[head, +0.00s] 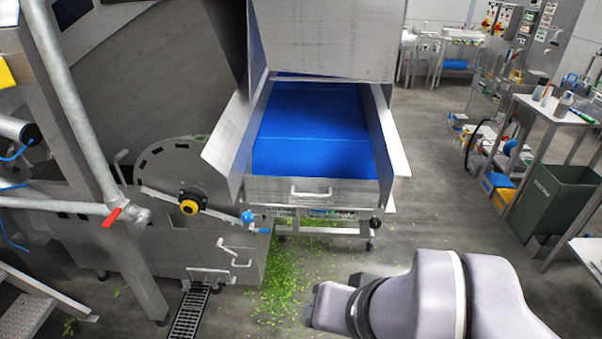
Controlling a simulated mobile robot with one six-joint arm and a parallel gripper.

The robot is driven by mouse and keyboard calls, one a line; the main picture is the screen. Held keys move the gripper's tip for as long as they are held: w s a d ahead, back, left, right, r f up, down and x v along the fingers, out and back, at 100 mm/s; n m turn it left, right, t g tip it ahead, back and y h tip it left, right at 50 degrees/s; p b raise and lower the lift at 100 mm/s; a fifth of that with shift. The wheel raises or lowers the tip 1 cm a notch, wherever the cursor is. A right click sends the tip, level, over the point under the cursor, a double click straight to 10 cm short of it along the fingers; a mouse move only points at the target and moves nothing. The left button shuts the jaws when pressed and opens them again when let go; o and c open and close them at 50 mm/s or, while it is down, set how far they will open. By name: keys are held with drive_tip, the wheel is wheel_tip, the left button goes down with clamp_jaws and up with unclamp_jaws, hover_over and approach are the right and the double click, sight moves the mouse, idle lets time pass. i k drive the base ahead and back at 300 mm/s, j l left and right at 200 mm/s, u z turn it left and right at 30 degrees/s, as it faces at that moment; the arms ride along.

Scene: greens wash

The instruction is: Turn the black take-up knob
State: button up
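A small black knob (375,223) sits at the right front corner of the blue-belted conveyor (315,190), below its end panel. A blue knob (248,217) sits at the opposite, left corner. My gripper (326,305) shows only partly, as a grey block at the end of my arm at the bottom of the head view. It is below and left of the black knob in the picture and appears apart from it. Its fingertips cannot be made out, so its opening is unclear.
A black-and-yellow rotary knob (189,205) and a red-handled valve (112,217) are on the left machine. Green leaf scraps (285,280) litter the floor beside a drain grate (188,312). A grey-green bin (552,200) stands right. Floor between conveyor and bin is open.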

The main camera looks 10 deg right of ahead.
sight(375, 223)
drive_tip(key=i+l+z, duration=0.1)
drive_tip(key=l, duration=0.25)
drive_tip(key=i+l+z, duration=0.15)
drive_tip(key=l, duration=0.15)
drive_tip(key=i+l+z, duration=0.1)
drive_tip(key=l, duration=0.25)
drive_tip(key=i+l+z, duration=0.1)
drive_tip(key=l, duration=0.2)
